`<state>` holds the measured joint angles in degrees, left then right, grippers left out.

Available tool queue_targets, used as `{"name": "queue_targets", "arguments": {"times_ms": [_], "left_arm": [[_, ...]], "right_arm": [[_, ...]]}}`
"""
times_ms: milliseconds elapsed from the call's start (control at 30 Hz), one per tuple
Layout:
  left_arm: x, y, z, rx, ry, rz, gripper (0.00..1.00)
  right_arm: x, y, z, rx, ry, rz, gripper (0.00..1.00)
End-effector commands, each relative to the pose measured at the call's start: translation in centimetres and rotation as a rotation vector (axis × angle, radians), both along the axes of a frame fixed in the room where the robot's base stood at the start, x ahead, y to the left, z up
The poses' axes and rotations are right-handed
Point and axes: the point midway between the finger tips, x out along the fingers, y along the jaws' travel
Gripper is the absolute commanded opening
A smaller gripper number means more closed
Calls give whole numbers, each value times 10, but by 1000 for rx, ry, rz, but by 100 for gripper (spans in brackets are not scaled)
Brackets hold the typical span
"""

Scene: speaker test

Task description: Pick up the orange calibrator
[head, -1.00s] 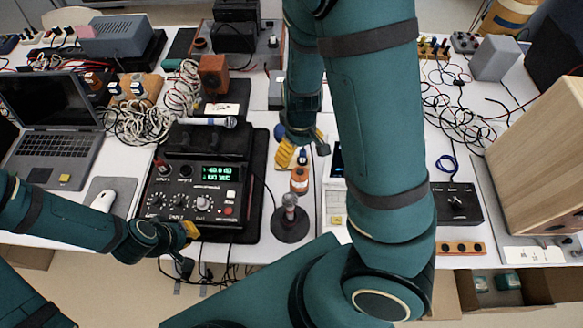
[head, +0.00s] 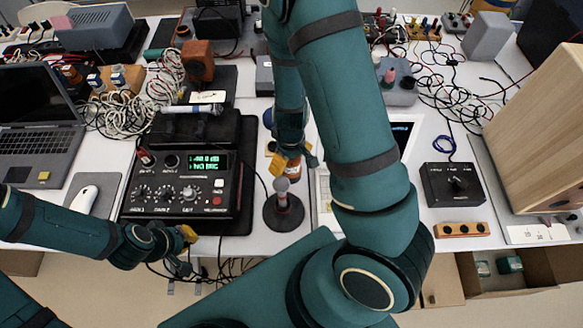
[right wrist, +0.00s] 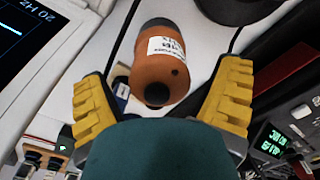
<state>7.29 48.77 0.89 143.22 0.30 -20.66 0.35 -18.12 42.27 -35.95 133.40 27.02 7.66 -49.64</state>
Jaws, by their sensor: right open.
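The orange calibrator (head: 293,167) stands on the white table behind the microphone on a round base, with my right gripper partly covering it in the head view. In the right wrist view the calibrator (right wrist: 158,68) shows an orange body, a white label and dark ends. My right gripper (head: 292,158) is open, its yellow-padded fingers on either side of the calibrator; in the right wrist view the gripper (right wrist: 162,100) has visible gaps on both sides of it. My left gripper (head: 184,250) is open and empty at the table's front edge.
The microphone (head: 283,196) stands close in front of the calibrator. A black meter with a green display (head: 185,190) is to the left. A tablet-like screen (head: 400,135) lies to the right, partly behind my arm. Cables clutter the back.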

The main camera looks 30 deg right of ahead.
Motion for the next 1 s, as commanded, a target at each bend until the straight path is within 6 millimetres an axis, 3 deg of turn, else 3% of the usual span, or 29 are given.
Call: {"name": "queue_targets", "arguments": {"times_ms": [100,333,567,867,1000], "left_arm": [[-1,0,-4,0,2,-2,0],[-1,0,-3,0,2,-2,0],[-1,0,-3,0,2,-2,0],[-1,0,-2,0,2,-2,0],[1,0,5,0,-2,2,0]], "right_arm": [[0,0,-8,-1,0,-2,90],[0,0,-8,-1,-1,-1,90],[0,0,-8,-1,0,-1,11],[0,0,-6,-1,-1,-1,9],[1,1,8,1,-3,2,9]]}}
